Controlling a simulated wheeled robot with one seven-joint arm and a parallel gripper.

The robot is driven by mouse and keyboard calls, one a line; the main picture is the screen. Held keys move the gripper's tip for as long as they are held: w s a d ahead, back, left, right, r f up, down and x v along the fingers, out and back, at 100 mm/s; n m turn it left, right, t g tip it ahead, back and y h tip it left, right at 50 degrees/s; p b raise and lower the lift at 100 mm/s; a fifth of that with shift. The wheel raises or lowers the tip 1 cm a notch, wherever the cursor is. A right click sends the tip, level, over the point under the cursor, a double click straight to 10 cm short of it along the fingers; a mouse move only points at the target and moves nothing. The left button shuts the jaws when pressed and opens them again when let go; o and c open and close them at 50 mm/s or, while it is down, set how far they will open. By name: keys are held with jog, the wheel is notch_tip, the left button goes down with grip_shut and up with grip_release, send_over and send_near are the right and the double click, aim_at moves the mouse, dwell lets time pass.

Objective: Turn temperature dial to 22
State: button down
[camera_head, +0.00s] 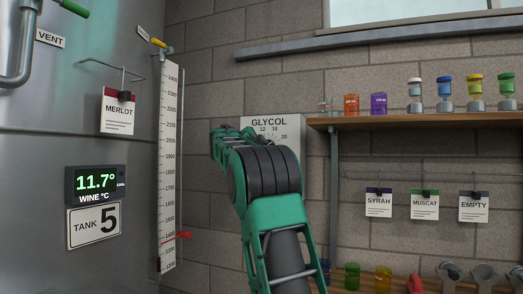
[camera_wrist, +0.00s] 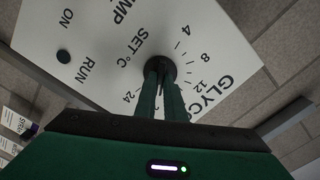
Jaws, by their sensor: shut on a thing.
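The temperature dial is a dark round knob (camera_wrist: 160,68) on the white glycol panel (camera_wrist: 105,45) in the wrist view. The scale around it shows 4, 8, 12 and 24, and the label reads SET °C. My gripper (camera_wrist: 160,82) is shut on the knob, its two green fingers close together on it. The fingers hide part of the scale and the knob's pointer, so I cannot tell the setting. In the head view the glycol panel (camera_head: 262,121) is on the brick wall. My arm covers the dial there, with only 12, 16 and 20 showing.
A dark button (camera_wrist: 63,56) sits by RUN and ON on the panel. A wooden shelf (camera_head: 430,118) with coloured jars and stoppered items is right of the panel. Tags for Syrah, Muscat and Empty hang below it. The steel tank (camera_head: 100,155) with an 11.7° display (camera_head: 95,183) stands left.

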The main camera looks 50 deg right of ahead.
jog(key=shift+w+a+f+m, duration=0.1)
jog(key=shift+f+m, duration=0.1)
jog(key=shift+m, duration=0.85)
jog(key=shift+w+f+m, duration=0.1)
jog(key=shift+f+m, duration=0.1)
jog(key=shift+m, duration=0.85)
jog(key=c, duration=1.8)
grip_release()
jog(key=shift+c, duration=0.2)
jog(key=v, duration=1)
jog(key=shift+s+a, duration=0.2)
jog(key=shift+a, duration=0.1)
jog(key=shift+r, duration=0.1)
